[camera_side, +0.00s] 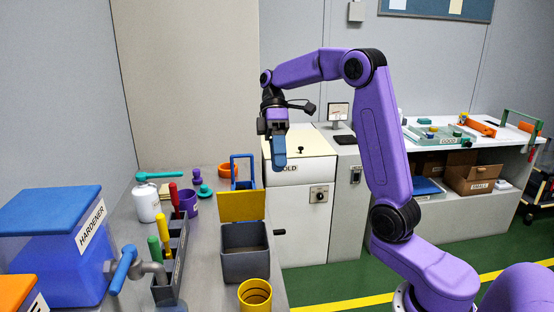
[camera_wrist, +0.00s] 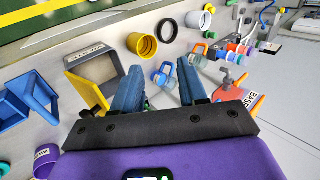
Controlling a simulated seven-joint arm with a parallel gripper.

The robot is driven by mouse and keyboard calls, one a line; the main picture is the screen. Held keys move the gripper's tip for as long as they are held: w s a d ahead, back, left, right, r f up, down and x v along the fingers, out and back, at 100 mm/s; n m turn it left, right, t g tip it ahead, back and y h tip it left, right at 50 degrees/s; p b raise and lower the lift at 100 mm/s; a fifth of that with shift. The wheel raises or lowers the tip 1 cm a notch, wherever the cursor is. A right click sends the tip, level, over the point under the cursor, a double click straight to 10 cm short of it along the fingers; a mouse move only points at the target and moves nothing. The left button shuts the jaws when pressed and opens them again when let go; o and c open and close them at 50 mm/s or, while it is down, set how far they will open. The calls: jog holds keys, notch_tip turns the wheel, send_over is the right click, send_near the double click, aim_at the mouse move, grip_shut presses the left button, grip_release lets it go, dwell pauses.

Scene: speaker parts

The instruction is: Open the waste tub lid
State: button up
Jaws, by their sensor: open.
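The waste tub (camera_side: 245,243) is a grey box on the bench, and its yellow lid (camera_side: 241,206) stands raised along its far edge, with the inside showing. In the wrist view the tub (camera_wrist: 97,70) is at left of centre, with a small label on its rim, and the yellow lid (camera_wrist: 84,88) is tilted up beside it. My gripper (camera_side: 279,155) hangs above and beyond the tub, apart from it. In the wrist view its blue fingers (camera_wrist: 158,80) are spread, with nothing held between them.
A grey rack of coloured-handled tools (camera_side: 170,265) and a blue hardener bin (camera_side: 55,240) are left. A white cabinet marked COLD (camera_side: 300,160) stands behind my gripper.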

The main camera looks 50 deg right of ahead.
jog(key=shift+s+a+f+n+g+h, duration=0.15)
jog(key=shift+a+f+g+h, duration=0.1)
jog(key=shift+f, duration=0.15)
jog(key=shift+s+a+f+n+g+h, duration=0.1)
jog(key=shift+s+f+n+g+h, duration=0.15)
jog(key=shift+f, duration=0.2)
jog(key=shift+s+a+f+n+g+h, duration=0.1)
jog(key=shift+a+f+g, duration=0.1)
jog(key=shift+f+g, duration=0.15)
grip_shut()
jog(key=n+t+h, duration=1.9)
jog(key=n+t, duration=0.3)
jog(key=n, duration=1.3)
send_near(240, 195)
jog(key=x, duration=0.7)
